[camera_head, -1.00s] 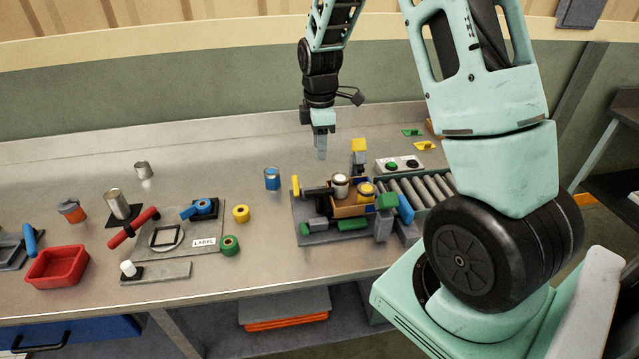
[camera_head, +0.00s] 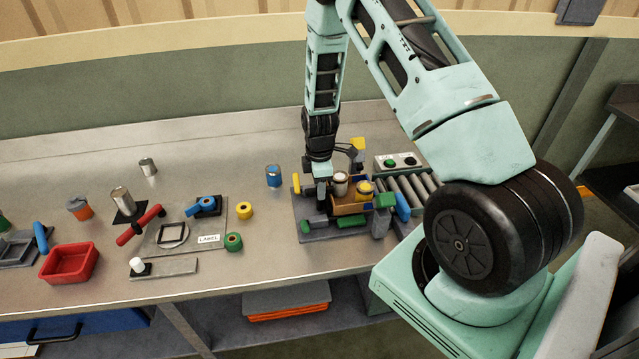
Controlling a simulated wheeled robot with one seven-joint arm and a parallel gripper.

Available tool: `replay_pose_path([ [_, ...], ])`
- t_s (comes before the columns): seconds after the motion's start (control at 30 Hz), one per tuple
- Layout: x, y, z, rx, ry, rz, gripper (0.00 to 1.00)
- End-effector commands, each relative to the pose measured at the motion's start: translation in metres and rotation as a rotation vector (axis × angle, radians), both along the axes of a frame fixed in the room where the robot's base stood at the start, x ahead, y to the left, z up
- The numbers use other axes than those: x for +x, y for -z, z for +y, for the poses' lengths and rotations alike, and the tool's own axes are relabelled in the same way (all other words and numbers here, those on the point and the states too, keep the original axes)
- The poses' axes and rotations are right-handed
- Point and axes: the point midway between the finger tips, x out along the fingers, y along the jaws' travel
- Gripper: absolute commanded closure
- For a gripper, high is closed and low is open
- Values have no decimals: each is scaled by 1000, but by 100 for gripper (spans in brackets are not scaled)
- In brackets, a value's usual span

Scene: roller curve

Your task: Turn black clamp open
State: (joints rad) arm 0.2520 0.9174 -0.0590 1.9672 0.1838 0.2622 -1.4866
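My gripper (camera_head: 322,186) is lowered, pointing down, over the left part of the grey fixture plate (camera_head: 301,229), just left of the orange-brown box (camera_head: 349,209). The black clamp (camera_head: 308,191) is a short dark bar beside the box. My gripper is right at it and hides most of it. I cannot tell whether the fingers touch the clamp or how far apart they are. The box holds a white-topped can (camera_head: 340,186) and a yellow-topped can (camera_head: 364,190).
A yellow handle (camera_head: 296,184) stands left of the clamp, and green and blue handles (camera_head: 402,207) stand at the right. A roller conveyor (camera_head: 414,193) and a button box (camera_head: 398,163) lie to the right. A blue can (camera_head: 273,176) stands left on open bench.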

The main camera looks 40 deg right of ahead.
Motion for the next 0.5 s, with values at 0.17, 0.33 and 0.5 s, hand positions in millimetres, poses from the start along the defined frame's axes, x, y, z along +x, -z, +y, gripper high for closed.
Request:
replay_pose_path([
  [0.17,0,0,0,-1,0,-1,62],
  [0.33,0,0,0,-1,0,-1,98],
  [0.5,0,0,0,-1,1,-1,100],
])
